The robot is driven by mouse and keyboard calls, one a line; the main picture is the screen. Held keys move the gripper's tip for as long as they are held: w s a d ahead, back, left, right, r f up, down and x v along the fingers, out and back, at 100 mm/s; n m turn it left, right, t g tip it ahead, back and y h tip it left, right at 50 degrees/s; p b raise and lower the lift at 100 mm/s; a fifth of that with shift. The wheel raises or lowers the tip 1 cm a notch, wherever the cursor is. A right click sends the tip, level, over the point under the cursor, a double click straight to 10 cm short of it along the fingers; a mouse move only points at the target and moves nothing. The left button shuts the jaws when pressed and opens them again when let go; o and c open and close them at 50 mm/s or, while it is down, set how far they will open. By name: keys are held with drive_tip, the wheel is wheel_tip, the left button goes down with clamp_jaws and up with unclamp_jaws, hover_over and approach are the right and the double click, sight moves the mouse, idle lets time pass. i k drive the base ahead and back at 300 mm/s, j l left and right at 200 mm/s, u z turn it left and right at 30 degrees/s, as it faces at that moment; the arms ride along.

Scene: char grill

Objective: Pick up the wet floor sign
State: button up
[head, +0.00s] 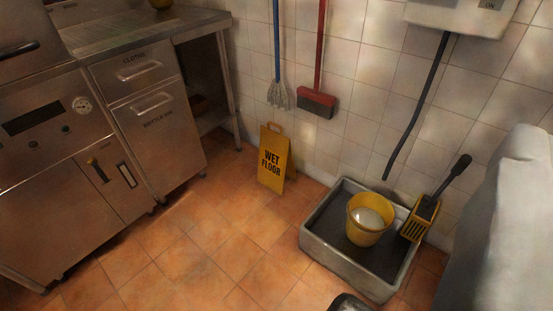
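The wet floor sign (273,160) is a yellow folding board with black "WET FLOOR" lettering and a handle opening at its top. It stands upright on the orange tiled floor near the white tiled wall, left of the grey basin. Nothing touches it from the front. I cannot make out the fingers of my gripper in the head view.
A grey floor basin (317,248) holds a yellow bucket (367,222) and a yellow wringer (413,232). A blue-handled mop (278,95) and red broom (317,103) hang above. Steel cabinets (150,120) stand left. A pale grey shape blocks the right edge. The floor before the sign is clear.

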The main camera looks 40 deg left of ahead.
sight(275, 161)
drive_tip(key=i+j, duration=0.25)
drive_tip(key=j, duration=0.2)
drive_tip(key=i+j, duration=0.25)
drive_tip(key=j, duration=0.2)
drive_tip(key=i+j, duration=0.25)
drive_tip(key=j, duration=0.2)
drive_tip(key=i+j, duration=0.25)
drive_tip(key=j, duration=0.2)
drive_tip(key=i+j, duration=0.25)
drive_tip(key=j, duration=0.2)
drive_tip(key=i+j, duration=0.25)
drive_tip(key=j, duration=0.15)
drive_tip(key=j+u, duration=0.05)
